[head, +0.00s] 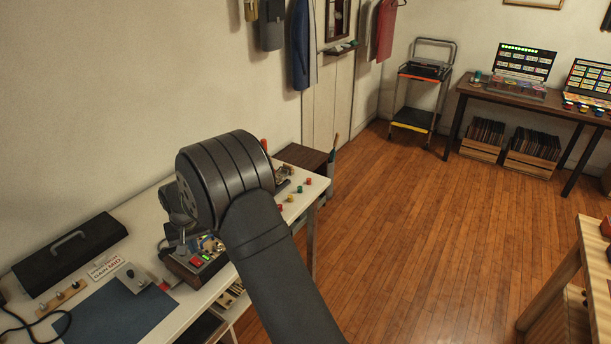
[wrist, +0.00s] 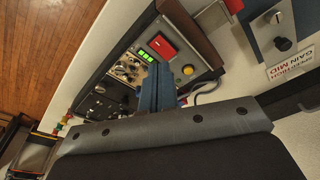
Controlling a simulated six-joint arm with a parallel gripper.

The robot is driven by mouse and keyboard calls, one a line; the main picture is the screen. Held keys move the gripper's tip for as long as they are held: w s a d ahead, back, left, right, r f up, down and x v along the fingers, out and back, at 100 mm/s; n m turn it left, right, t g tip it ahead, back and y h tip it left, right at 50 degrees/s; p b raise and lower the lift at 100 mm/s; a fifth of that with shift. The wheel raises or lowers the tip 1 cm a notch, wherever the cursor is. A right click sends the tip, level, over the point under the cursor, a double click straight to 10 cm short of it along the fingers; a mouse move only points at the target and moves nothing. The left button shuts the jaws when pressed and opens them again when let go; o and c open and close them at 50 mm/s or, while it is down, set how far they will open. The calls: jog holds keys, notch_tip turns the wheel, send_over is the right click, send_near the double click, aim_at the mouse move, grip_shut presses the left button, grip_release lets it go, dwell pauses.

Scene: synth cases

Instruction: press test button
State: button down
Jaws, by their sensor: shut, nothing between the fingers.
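A device with a wooden side and metal panels (head: 205,252) stands on the white bench, partly hidden behind my arm. In the wrist view its panel has a round yellow button (wrist: 188,70), a red square piece (wrist: 162,46), a lit green display (wrist: 148,55) and several knobs (wrist: 126,70). No label is readable, so I cannot tell which is the test button. My gripper (wrist: 156,72) is shut and empty, its blue-grey fingers in front of the panel, between the knobs and the yellow button. I cannot tell whether it touches. In the head view the fingers are not clear.
A sign reading GAIN MID (head: 107,268), a black case (head: 70,250), a blue mat (head: 122,312) and a small knob box (head: 132,278) are on the bench at left. Several coloured caps (head: 292,197) lie toward the far end. Open wooden floor (head: 420,240) is at right.

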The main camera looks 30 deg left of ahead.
jog(key=shift+w+a+r+n+t, duration=0.25)
jog(key=shift+w+a+n+t, duration=0.25)
jog(key=shift+t, duration=0.5)
jog(key=s+a+r+n+t+y, duration=0.1)
jog(key=a+r+n+t+y, duration=0.2)
jog(key=a+r+n+y, duration=0.1)
jog(key=shift+s+a+r+t+y, duration=0.3)
jog(key=shift+s+a+r+t, duration=0.1)
jog(key=shift+a, duration=0.5)
jog(key=shift+f, duration=0.2)
jog(key=shift+f, duration=4.25)
jog(key=shift+f, duration=0.1)
jog(key=shift+f, duration=0.35)
